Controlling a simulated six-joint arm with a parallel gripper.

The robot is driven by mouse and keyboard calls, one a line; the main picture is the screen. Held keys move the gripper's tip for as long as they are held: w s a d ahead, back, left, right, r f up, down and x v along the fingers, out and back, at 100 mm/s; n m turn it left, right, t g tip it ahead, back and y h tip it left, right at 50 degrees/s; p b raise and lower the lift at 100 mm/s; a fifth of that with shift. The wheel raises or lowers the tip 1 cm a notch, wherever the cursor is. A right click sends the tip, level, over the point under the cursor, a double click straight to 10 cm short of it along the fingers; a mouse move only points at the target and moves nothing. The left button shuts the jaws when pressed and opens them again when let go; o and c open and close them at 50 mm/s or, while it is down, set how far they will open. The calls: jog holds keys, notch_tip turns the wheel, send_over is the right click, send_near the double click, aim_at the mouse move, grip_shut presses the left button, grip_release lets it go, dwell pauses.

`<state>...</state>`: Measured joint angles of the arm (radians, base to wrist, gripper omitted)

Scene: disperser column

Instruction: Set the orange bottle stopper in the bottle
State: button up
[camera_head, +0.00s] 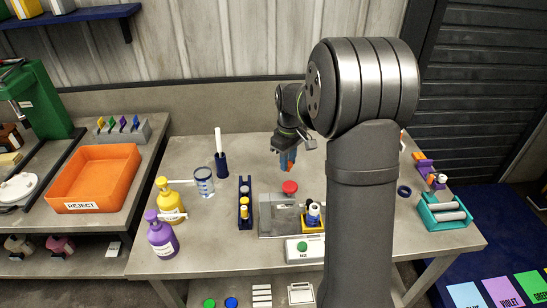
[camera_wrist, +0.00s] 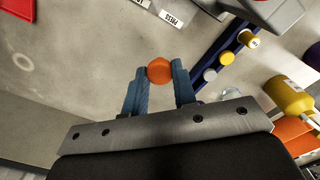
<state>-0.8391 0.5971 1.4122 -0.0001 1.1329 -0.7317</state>
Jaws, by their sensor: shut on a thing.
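My gripper (camera_head: 288,160) hangs above the middle of the table, with its blue fingers pointing down. In the wrist view its fingertips (camera_wrist: 159,76) are shut on the round orange bottle stopper (camera_wrist: 159,70). A little of the orange stopper (camera_head: 291,166) also shows between the fingers in the head view. A small bottle (camera_head: 313,211) with a white and dark blue look stands in a yellow holder at the right of the grey machine, below and right of my gripper. Its opening is too small to make out. The stopper is apart from it, in the air.
A grey machine (camera_head: 279,218) with a red disc (camera_head: 290,187) stands on the table. A dark blue rack (camera_head: 244,203) holds vials. Yellow (camera_head: 168,203) and purple (camera_head: 161,237) dispenser bottles, a beaker (camera_head: 204,182) and an orange reject tray (camera_head: 92,178) are at left. A teal rack (camera_head: 445,213) is at right.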

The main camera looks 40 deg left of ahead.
jog(key=shift+s+d+f, duration=0.5)
jog(key=shift+s+d, duration=0.05)
jog(key=shift+d, duration=1.6)
jog(key=shift+s+d+f, duration=0.45)
jog(key=shift+s+d, duration=0.15)
jog(key=shift+d, duration=1.5)
jog(key=shift+s+d+f, duration=0.5)
jog(key=shift+s+d, duration=0.05)
jog(key=shift+d, duration=1.6)
jog(key=shift+f, duration=1.45)
jog(key=o, duration=1.6)
notch_tip(320, 180, up, 7)
